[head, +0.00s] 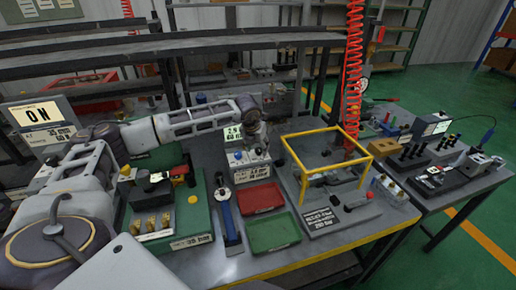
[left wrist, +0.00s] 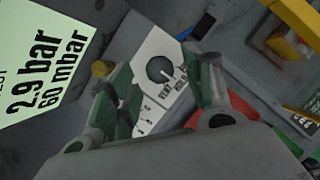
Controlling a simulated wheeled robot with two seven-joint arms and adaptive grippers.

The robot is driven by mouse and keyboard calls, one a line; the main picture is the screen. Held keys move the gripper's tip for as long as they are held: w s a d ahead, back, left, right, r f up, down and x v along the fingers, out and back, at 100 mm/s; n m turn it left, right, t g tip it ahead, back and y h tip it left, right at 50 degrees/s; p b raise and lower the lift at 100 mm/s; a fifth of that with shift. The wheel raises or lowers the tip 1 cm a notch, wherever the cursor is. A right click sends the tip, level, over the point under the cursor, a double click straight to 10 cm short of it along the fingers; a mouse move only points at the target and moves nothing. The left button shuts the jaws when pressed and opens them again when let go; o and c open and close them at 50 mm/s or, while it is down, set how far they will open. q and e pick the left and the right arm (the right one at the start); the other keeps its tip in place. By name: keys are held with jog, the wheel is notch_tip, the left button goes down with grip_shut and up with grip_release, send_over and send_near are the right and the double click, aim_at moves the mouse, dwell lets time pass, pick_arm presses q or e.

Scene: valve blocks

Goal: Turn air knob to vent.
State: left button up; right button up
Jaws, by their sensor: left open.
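The air knob (left wrist: 160,69) is a dark round dial with a white pointer mark, on a white panel (left wrist: 155,100) in the left wrist view. Its pointer is toward the lower right, near small printed labels; one seems to read VENT. I cannot tell exactly which label it marks. My left gripper (left wrist: 160,62) is open, its green-and-grey fingers on either side of the knob in this view; contact cannot be told. In the head view my left gripper (head: 259,138) is above the small control box (head: 250,172), hiding part of it. My right gripper is not in view.
A pressure display (left wrist: 38,75) reads 2.9 bar, 60 mbar. A yellow frame (head: 325,131) stands right of the box. Red (head: 261,199) and green (head: 273,233) trays lie in front. A green valve block fixture (head: 190,222) and a blue-handled tool (head: 224,212) are to the left.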

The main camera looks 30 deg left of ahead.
pick_arm(q)
jog(key=shift+w+f, duration=0.15)
jog(key=shift+f, duration=0.45)
jog(key=c, duration=1)
jog(key=shift+a, duration=0.1)
jog(key=shift+a+m+h+b, duration=0.1)
jog(key=shift+m+h+b, duration=0.35)
jog(key=shift+m, duration=1.25)
jog(key=shift+w+m+h+b, duration=0.1)
jog(key=shift+m+h+b, duration=0.4)
jog(key=shift+m, duration=0.3)
jog(key=shift+a+m+h, duration=0.15)
jog(key=shift+m+h, duration=0.3)
jog(key=shift+m, duration=0.65)
jog(key=shift+m+g+h, duration=0.3)
jog(key=shift+m+g, duration=0.1)
jog(key=shift+m, duration=0.4)
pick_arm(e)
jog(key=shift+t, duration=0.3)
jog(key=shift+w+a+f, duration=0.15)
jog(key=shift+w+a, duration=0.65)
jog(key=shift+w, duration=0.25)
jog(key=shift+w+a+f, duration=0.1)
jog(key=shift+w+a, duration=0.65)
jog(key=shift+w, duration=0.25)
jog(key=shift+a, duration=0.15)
